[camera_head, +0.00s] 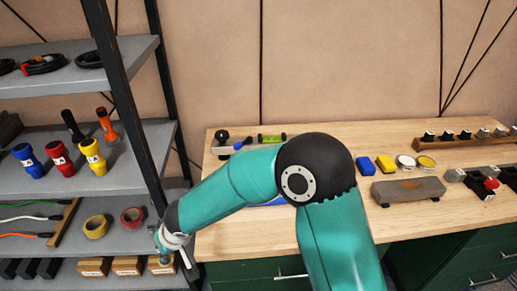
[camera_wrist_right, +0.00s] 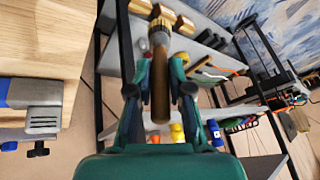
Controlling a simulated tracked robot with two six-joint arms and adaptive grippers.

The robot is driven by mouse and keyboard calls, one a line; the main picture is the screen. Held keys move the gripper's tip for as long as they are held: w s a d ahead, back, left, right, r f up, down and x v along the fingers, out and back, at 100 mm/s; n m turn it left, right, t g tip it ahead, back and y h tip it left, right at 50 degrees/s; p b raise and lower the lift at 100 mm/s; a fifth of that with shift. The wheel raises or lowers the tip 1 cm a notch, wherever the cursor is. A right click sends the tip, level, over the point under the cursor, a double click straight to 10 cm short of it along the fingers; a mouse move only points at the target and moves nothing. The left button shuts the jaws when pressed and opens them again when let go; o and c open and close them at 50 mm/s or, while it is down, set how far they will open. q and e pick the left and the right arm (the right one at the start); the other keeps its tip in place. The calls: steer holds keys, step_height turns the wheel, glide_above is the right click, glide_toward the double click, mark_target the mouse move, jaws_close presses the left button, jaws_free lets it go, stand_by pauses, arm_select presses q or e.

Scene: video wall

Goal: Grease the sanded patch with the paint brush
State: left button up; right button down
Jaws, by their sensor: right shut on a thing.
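My right arm reaches across the bench to the shelf rack at the left in the head view. My right gripper (camera_head: 168,246) is small there, beside the lower shelves. In the right wrist view my right gripper (camera_wrist_right: 159,90) is shut on the paint brush (camera_wrist_right: 159,75), which has a brown handle and a metal collar. Its far end points at the wooden blocks on the shelf; I cannot tell if it touches them. A grey slab (camera_head: 408,191) lies on the bench; I see no clear sanded patch on it. Two round tins stand behind it, one yellow inside (camera_head: 426,162). My left gripper is out of view.
The rack (camera_head: 145,150) has dark uprights close to my right arm. Its shelves hold flashlights (camera_head: 60,158), tape rolls (camera_head: 96,226) and wooden blocks (camera_head: 127,265). The wooden bench (camera_head: 225,240) has a clear front left part. My arm hides some bench items.

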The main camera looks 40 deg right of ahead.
arm_select(q)
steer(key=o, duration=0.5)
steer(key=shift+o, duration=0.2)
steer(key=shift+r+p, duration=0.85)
steer(key=shift+p, duration=0.05)
arm_select(e)
steer(key=d+r+t+h, duration=0.1)
steer(key=d+r, duration=0.5)
steer(key=d, duration=0.4)
steer(key=d+r+t+h+p, duration=0.1)
steer(key=d+r, duration=0.5)
steer(key=d, duration=0.3)
steer(key=d+r+t, duration=0.1)
steer(key=d+r, duration=0.5)
steer(key=d, duration=0.4)
arm_select(q)
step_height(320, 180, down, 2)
steer(key=b, duration=0.3)
arm_select(e)
steer(key=shift+m+t+h, duration=0.3)
steer(key=shift+m, duration=0.1)
steer(key=f, duration=0.5)
steer(key=shift+s+d, duration=0.1)
steer(key=shift+d, duration=0.25)
